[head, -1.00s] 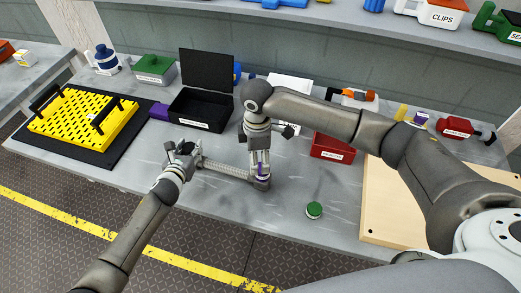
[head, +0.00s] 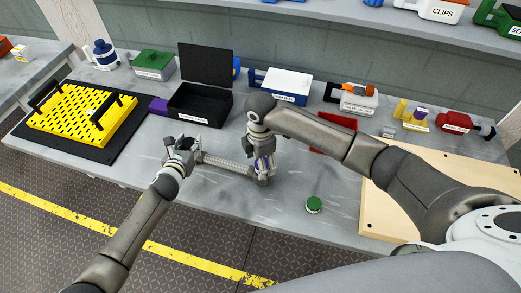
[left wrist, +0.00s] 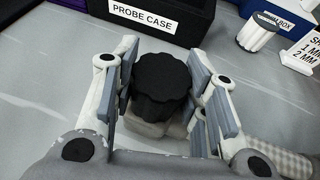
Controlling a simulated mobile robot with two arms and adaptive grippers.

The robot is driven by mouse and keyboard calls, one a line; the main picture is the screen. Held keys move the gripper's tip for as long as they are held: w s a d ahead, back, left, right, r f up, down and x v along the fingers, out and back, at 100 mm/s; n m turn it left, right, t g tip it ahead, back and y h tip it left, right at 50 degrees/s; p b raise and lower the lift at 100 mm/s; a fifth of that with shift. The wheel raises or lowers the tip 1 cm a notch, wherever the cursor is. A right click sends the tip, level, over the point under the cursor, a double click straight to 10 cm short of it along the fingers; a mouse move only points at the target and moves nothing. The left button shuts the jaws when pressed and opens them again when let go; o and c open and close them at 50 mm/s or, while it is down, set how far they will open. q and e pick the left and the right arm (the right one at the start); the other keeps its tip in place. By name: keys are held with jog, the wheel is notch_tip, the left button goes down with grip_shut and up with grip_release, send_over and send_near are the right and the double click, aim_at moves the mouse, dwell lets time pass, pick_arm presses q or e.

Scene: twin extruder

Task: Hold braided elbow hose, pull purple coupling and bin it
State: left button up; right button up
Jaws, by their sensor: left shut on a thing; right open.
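The braided elbow hose (head: 228,165) runs left to right just above or along the grey bench. My left gripper (head: 181,147) is shut on its left end. In the left wrist view, my left gripper's pads (left wrist: 163,105) stand on both sides of a black ribbed cap (left wrist: 160,82) with a grey body under it; the braid (left wrist: 288,162) shows at lower right. The purple coupling (head: 265,163) is at the hose's right end. My right gripper (head: 263,167) is open, pointing down around the coupling, which its fingers partly hide. The red bin (head: 338,121) is mostly behind my right arm.
A black open probe case (head: 200,104) stands behind the hose. A yellow perforated tray (head: 83,117) is at left. A green-topped round object (head: 314,204) sits at the front right, beside a wooden board (head: 450,190). The bench front between is clear.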

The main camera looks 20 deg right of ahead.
jog(key=shift+f, duration=1.55)
jog(key=c, duration=1.2)
jog(key=shift+c, duration=0.2)
jog(key=shift+r, duration=0.15)
jog(key=shift+r, duration=1.95)
jog(key=shift+r, duration=0.15)
jog(key=shift+r, duration=1.85)
